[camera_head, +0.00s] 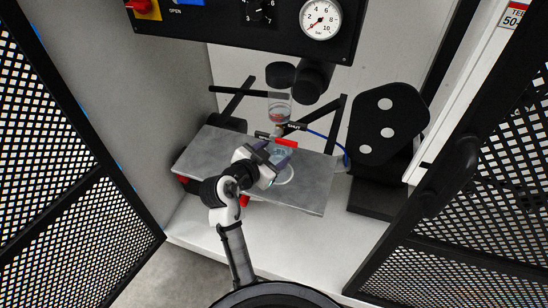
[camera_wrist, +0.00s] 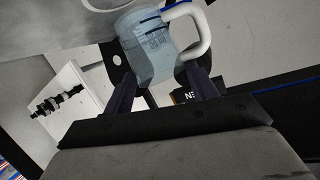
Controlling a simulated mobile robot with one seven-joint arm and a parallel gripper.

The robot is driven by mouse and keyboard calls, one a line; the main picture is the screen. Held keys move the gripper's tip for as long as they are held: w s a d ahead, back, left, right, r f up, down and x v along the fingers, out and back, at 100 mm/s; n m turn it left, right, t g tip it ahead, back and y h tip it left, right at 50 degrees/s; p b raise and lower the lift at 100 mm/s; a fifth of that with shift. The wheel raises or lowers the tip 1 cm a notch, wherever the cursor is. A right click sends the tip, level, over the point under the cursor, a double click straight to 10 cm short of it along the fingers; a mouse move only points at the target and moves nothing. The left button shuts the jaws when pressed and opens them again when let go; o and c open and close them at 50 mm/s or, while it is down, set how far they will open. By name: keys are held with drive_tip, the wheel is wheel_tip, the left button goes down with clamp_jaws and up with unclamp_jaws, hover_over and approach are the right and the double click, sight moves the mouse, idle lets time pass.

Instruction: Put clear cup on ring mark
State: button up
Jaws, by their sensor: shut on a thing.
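The clear cup (camera_wrist: 155,50), pale blue and see-through with a white handle, is between the fingers of my gripper (camera_wrist: 163,88) in the wrist view. My gripper is shut on it. In the head view my gripper (camera_head: 271,160) is over the grey plate and partly hides the cup (camera_head: 279,149). The ring mark (camera_head: 287,178), a pale ring on the plate, shows just in front and to the right of the cup. A pale arc, likely the ring, shows at the top edge of the wrist view. I cannot tell whether the cup touches the plate.
The grey plate (camera_head: 305,195) is bare at its right. A clear vessel (camera_head: 279,106) with a red-handled valve (camera_head: 286,142) hangs close above the cup. A black bracket (camera_head: 388,125) stands at right. Mesh doors (camera_head: 45,150) flank both sides; a gauge panel (camera_head: 321,18) is above.

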sight(274, 161)
drive_tip(key=shift+w+d, duration=0.2)
drive_tip(key=shift+w, duration=0.1)
drive_tip(key=shift+f, duration=0.2)
drive_tip(key=shift+f+p, duration=0.3)
drive_tip(key=shift+f, duration=1.25)
drive_tip(key=o, duration=1.1)
drive_tip(key=shift+c, duration=0.2)
